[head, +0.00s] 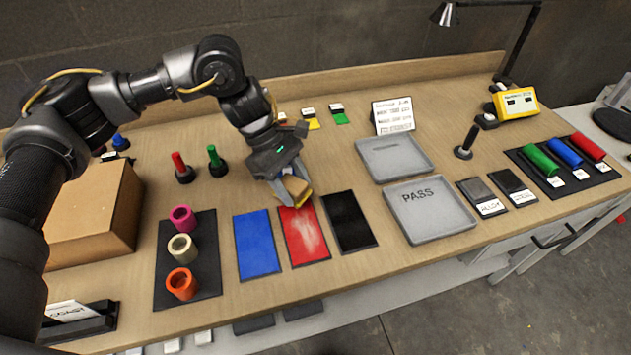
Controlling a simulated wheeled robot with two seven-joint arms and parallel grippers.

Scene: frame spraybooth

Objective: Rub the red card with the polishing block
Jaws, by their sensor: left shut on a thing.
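The red card (304,236) lies flat on the bench between a blue card (257,245) and a black card (349,221). A pale, whitish smear shows on its middle. My left gripper (290,200) is shut on the polishing block (297,187), a tan block with a yellow lower edge. The block is at the far edge of the red card; I cannot tell whether it touches the card. The gripper hides part of the card's far end. My right gripper is not in view.
A dark mat with colored rings (209,259) lies left of the cards. A grey PASS tray (462,223) stands to the right. A cardboard box (97,222) is at the left. Red (182,168) and green (215,161) upright handles stand behind the cards.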

